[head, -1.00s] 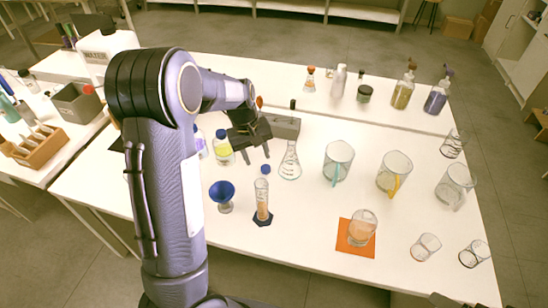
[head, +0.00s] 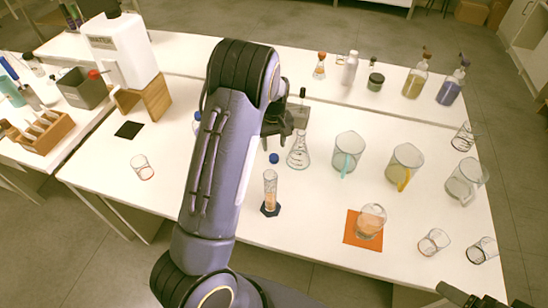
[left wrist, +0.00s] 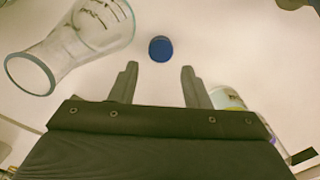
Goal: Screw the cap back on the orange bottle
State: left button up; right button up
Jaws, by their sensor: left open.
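A loose blue cap (head: 274,158) lies on the white table (head: 330,255), left of the conical glass flask (head: 298,152). My left gripper (head: 279,128) is partly hidden by its own arm and is behind the cap in the head view. In the left wrist view my left gripper (left wrist: 159,68) is open and empty, and the blue cap (left wrist: 160,48) shows just beyond its fingertips, between them. A bottle with a yellow-green part (left wrist: 228,98) stands beside the right finger. I cannot make out an orange bottle; my arm hides part of the table. A dark part of my right gripper (head: 470,296) shows at the lower right edge.
The glass flask (left wrist: 75,45) is close to the left finger. Pitchers (head: 347,152) and a beaker on an orange mat (head: 352,238) stand to the right.

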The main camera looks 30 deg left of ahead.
aim_at(274, 157)
pick_arm(q)
jog(key=shift+f, duration=0.15)
jog(key=shift+s+d+f+p, duration=0.1)
jog(key=shift+f+p, duration=0.15)
jog(key=shift+f, duration=1.05)
jog(key=shift+s+f+p, duration=0.1)
jog(key=shift+f+p, duration=0.15)
jog(key=shift+f, duration=1.05)
jog(key=c, duration=0.8)
notch_tip(274, 157, up, 10)
jog(key=shift+b, duration=0.45)
